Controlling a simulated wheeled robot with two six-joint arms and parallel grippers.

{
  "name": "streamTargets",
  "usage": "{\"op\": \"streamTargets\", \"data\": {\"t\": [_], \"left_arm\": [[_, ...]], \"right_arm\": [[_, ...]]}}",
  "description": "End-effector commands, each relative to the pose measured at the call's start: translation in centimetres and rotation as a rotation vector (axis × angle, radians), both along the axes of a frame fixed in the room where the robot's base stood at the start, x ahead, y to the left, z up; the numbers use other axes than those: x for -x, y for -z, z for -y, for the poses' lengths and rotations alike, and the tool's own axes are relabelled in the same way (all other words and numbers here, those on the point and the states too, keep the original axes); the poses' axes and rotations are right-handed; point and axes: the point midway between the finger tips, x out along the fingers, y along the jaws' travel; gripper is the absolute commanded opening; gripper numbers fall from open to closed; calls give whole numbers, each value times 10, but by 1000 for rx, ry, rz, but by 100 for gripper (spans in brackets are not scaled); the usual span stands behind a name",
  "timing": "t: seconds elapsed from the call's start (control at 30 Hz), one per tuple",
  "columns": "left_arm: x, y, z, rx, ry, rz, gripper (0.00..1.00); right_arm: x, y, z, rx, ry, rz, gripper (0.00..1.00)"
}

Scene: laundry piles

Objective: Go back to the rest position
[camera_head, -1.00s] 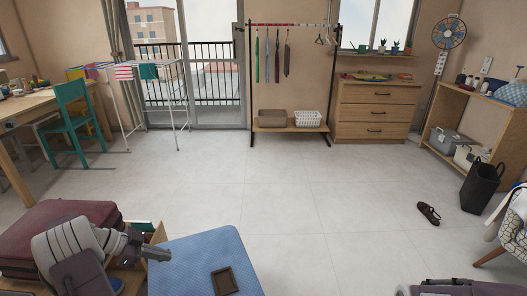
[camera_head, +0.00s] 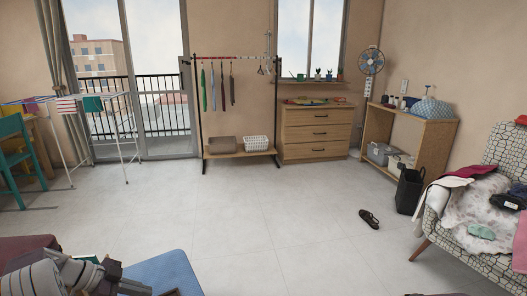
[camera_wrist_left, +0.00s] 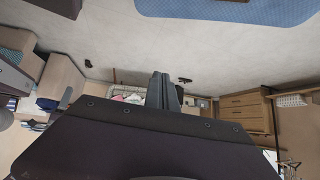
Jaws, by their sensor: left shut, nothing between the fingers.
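My left gripper (camera_head: 135,288) shows at the bottom left of the head view, beside the near edge of a blue padded surface (camera_head: 165,270). In the left wrist view the fingers of my left gripper (camera_wrist_left: 164,92) are together, with nothing between them. The wrist view looks upside down, and the blue surface (camera_wrist_left: 230,10) lies at its top, apart from the fingers. My right gripper is not in view.
A dark red padded piece (camera_head: 28,247) is close to my left arm. The tiled floor (camera_head: 270,215) is mostly clear. A dark shoe (camera_head: 369,218), a black bag (camera_head: 409,190) and an armchair with clothes (camera_head: 437,225) are at the right.

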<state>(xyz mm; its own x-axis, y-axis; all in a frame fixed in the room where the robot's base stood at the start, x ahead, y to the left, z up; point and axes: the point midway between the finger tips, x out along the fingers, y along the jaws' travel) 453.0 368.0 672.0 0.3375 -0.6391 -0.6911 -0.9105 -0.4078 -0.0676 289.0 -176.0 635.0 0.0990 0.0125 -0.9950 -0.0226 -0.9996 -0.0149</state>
Motion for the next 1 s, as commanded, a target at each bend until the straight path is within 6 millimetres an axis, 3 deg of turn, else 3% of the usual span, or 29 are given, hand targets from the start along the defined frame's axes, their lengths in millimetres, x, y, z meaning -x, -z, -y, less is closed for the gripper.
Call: {"op": "streamTargets", "data": {"t": [0.1, 0.27, 0.37, 0.43, 0.5, 0.6, 0.73, 0.9, 1.0], "left_arm": [[-8, -18, 42, -22, 102, 10, 0], [0, -35, 114, -79, 271, -15, 0], [25, -39, 169, -151, 343, -102, 0], [59, -35, 207, -243, 332, -219, 0], [97, -23, 227, -352, 232, -343, 0], [139, -4, 228, -470, -3, -467, 0], [169, 18, 211, -520, -360, -561, 0], [182, 38, 192, -475, -765, -641, 0], [170, 39, 187, -397, -977, -649, 0]], "right_arm": [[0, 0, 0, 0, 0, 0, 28], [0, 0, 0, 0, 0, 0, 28], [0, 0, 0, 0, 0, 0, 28], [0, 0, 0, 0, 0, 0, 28], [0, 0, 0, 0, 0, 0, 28], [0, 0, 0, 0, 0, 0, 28], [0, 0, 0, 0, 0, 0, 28], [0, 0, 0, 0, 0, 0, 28], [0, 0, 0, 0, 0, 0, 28]]}}
